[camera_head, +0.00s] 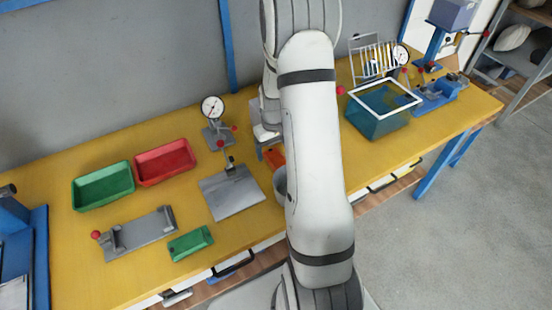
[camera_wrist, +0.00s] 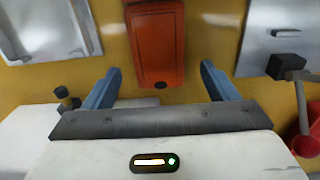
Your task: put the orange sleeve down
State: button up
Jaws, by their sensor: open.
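The orange sleeve (camera_wrist: 156,45) looks like a flat rectangular orange piece lying on the yellow bench top (camera_wrist: 212,40). In the wrist view its near end shows between the two blue fingers of my gripper (camera_wrist: 160,70), with a gap on each side. My gripper is open and no finger appears to touch the sleeve. In the head view a small part of the orange sleeve (camera_head: 274,157) shows just left of my arm, and my gripper is hidden there.
A grey plate with a clamp (camera_head: 231,192), a dial gauge stand (camera_head: 215,125), a green bin (camera_head: 103,186) and a red bin (camera_head: 165,162) stand left. A flat green piece (camera_head: 190,243) lies near the front edge. A teal tank (camera_head: 380,120) stands right of my arm.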

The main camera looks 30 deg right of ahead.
jog(key=shift+f, duration=0.85)
jog(key=shift+c, duration=0.2)
jog(key=c, duration=1.1)
